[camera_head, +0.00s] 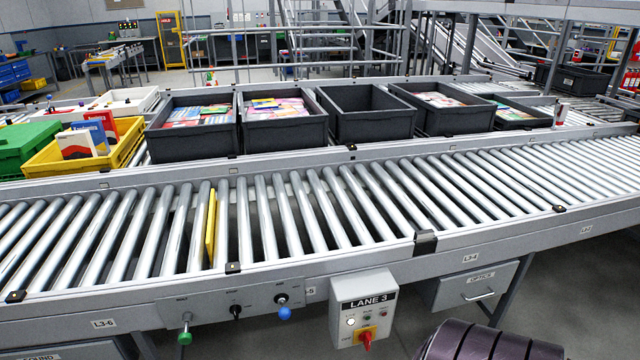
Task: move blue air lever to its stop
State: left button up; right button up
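The blue air lever (284,312) is on the grey panel (210,308) along the conveyor's front side. Its blue knob hangs just below a dark pivot, pointing about straight down. Left of it on the same panel are a short black knob (235,311) and a lever with a green knob (185,338) hanging lower. The small labels above them are too small to read with certainty. Neither of my grippers shows in the head view, and nothing touches the blue lever.
A LANE 3 control box (363,309) with a red switch stands just right of the blue lever. The roller conveyor (330,208) lies above, with a yellow strip (210,229) between rollers. Dark crates (363,115) stand behind.

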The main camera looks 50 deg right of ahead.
aim_at(285, 313)
jog(key=l+z, duration=0.15)
jog(key=z, duration=1.15)
